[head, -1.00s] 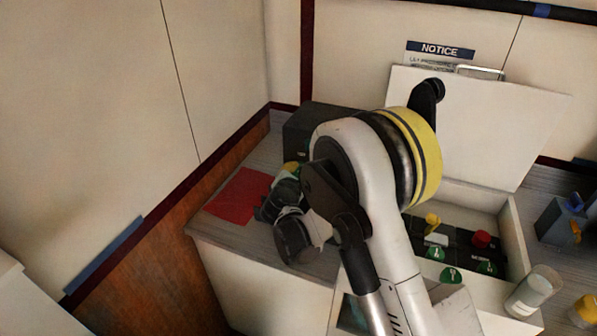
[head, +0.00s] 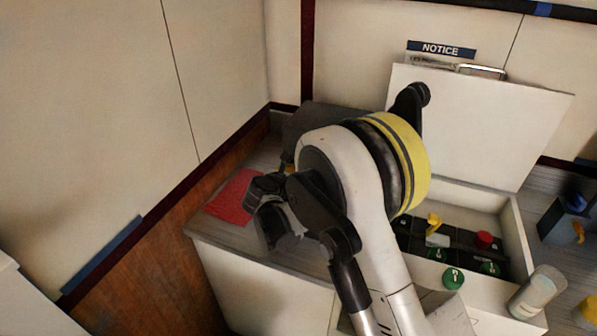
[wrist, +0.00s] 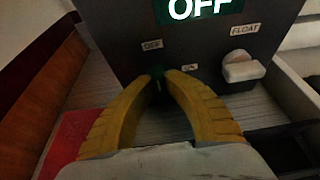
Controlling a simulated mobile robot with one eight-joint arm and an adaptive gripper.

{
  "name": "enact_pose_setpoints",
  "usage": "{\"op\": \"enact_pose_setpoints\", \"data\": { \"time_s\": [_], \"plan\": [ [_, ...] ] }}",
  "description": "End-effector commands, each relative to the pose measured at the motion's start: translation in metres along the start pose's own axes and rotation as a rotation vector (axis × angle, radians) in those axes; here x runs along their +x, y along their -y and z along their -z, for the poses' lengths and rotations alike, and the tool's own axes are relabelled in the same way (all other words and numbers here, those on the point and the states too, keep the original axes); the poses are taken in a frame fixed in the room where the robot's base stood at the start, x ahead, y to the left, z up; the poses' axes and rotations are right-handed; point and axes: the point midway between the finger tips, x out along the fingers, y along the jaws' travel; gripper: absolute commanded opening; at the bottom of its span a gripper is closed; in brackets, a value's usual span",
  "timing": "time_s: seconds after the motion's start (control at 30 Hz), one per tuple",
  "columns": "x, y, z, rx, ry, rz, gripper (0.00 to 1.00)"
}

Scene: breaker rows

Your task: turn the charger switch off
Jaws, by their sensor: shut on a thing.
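A dark grey box with a lit green OFF display (wrist: 203,8) fills the top of the wrist view. The same box (head: 318,118) stands on the counter in the head view, partly behind my arm. A small dark green switch (wrist: 157,74) sits on its face, near small OFF and ON labels. My gripper (wrist: 160,80) is shut on this switch with its yellow fingers, which hide most of it. Which way the switch points is hard to tell. In the head view my arm hides the grip.
A white knob (wrist: 243,70) under a FLOAT label is to the right on the box. A red sheet (head: 232,197) lies on the counter. An open bin with a raised white lid (head: 480,125) holds yellow, red and green controls.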

Motion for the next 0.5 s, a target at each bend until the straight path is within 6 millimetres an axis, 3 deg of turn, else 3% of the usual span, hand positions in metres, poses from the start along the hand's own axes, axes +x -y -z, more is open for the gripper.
{"op": "enact_pose_setpoints", "data": {
  "time_s": [0.33,0.37,0.4,0.43,0.5],
  "plan": [
    [0.0005,-0.0001,-0.0011,-0.004,0.002,0.001,0.0],
    [0.0005,-0.0001,-0.0011,-0.004,0.002,0.001,0.19],
    [0.0005,-0.0001,-0.0011,-0.004,0.002,0.001,0.32],
    [0.0005,0.0,-0.0011,-0.003,0.002,0.001,0.36],
    [0.0005,0.0001,-0.0009,-0.003,0.002,0.001,0.36]
  ]
}}
